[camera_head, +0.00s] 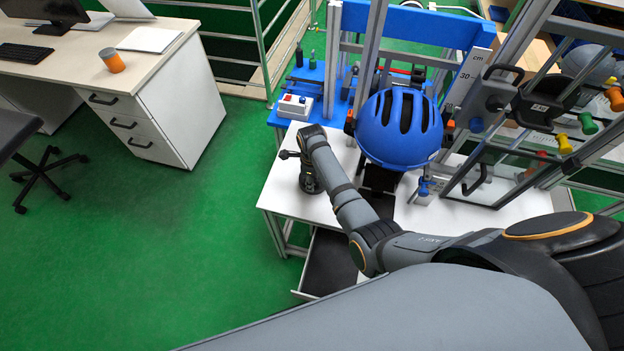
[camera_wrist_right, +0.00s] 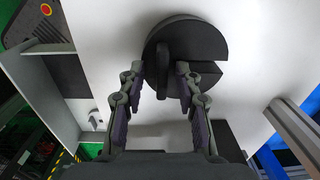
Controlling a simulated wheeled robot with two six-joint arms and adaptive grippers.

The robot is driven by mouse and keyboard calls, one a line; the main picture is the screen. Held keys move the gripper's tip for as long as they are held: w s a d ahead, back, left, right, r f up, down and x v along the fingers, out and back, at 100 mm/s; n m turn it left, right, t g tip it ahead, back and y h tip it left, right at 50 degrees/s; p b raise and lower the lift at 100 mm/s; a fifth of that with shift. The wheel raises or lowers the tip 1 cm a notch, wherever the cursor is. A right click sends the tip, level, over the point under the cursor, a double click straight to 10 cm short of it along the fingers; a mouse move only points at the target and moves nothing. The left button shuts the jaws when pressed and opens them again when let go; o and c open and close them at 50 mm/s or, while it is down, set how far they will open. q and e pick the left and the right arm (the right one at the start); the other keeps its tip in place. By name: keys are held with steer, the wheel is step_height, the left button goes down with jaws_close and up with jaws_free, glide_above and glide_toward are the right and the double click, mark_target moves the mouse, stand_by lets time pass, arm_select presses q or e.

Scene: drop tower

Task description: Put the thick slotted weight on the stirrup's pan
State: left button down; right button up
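The thick slotted weight (camera_wrist_right: 205,42) is a dark round disc with a slot open toward the right and an upright grip tab (camera_wrist_right: 163,68) at its middle. It sits over a white surface in the right wrist view. My right gripper (camera_wrist_right: 160,72) is open, its two fingers on either side of the tab with a visible gap to each. My left gripper is out of view.
A blue helmet (camera_head: 398,128) hangs in the drop tower frame, right of my right wrist. The white table (camera_head: 283,192) has bare room around the gripper. A control box (camera_head: 294,106) stands on a blue bench behind. A metal post (camera_wrist_right: 293,125) rises at right.

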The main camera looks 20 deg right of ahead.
steer(key=shift+r, duration=0.1)
step_height(320, 180, up, 12)
steer(key=shift+o, duration=0.4)
steer(key=shift+s+a, duration=0.1)
